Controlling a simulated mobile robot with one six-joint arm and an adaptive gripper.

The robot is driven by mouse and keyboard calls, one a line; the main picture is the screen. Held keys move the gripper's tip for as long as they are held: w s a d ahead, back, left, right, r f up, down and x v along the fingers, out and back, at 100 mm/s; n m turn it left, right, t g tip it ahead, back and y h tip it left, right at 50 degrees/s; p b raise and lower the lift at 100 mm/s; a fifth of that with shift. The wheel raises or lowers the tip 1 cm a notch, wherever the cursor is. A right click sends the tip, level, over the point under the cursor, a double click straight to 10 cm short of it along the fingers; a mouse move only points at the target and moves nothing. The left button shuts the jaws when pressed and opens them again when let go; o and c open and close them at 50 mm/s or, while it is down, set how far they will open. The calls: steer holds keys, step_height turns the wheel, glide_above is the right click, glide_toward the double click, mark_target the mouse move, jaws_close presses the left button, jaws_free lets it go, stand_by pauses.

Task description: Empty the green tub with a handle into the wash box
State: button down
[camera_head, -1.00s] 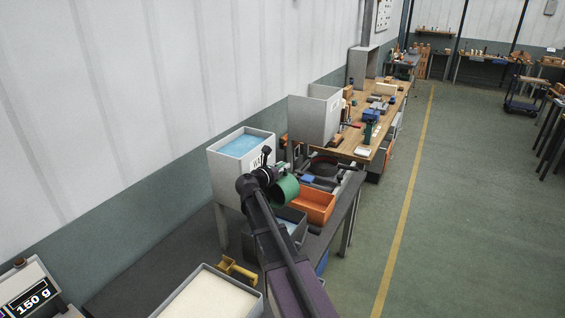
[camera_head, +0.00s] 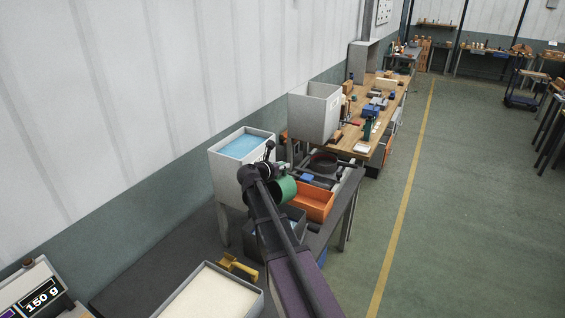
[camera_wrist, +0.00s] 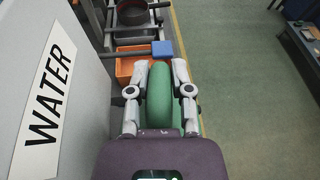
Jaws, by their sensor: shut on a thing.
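The green tub (camera_head: 283,190) is held off the bench by my gripper (camera_head: 268,174), beside the pale box of blue liquid. In the wrist view the fingers of my gripper (camera_wrist: 160,76) are shut on its green handle (camera_wrist: 159,100); part of its body (camera_wrist: 190,116) shows to the right. The tub's inside is hidden. The pale box (camera_head: 223,176) carries the word WATER (camera_wrist: 50,95) in the wrist view. A dark box with blue content (camera_head: 297,217) stands below my arm, partly hidden. No label reading wash is legible, so I cannot tell which is the wash box.
An orange bin (camera_head: 314,205) lies just right of the tub. A tray of pale grains (camera_head: 222,300) and a yellow scoop (camera_head: 237,266) are in front. A scale display reads 150 g (camera_head: 40,296). Another pale box (camera_head: 312,117) stands behind.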

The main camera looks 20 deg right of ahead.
steer(key=shift+r+g+y+p, duration=0.45)
steer(key=shift+y+p, duration=0.4)
steer(key=shift+p, duration=0.75)
steer(key=shift+r+g+y+p, duration=0.2)
steer(key=shift+g+y+p, duration=0.5)
steer(key=shift+p, duration=0.85)
steer(key=y+p, duration=0.1)
steer(key=p, duration=0.1)
steer(key=g+y+p, duration=0.1)
steer(key=y+p, duration=0.1)
steer(key=p, duration=0.1)
steer(key=shift+w+r+g, duration=0.1)
steer(key=shift+r+g, duration=0.15)
steer(key=shift+r, duration=0.1)
steer(key=shift+f+g+y+p, duration=0.1)
steer(key=shift+g+y+p, duration=0.3)
steer(key=shift+y, duration=0.35)
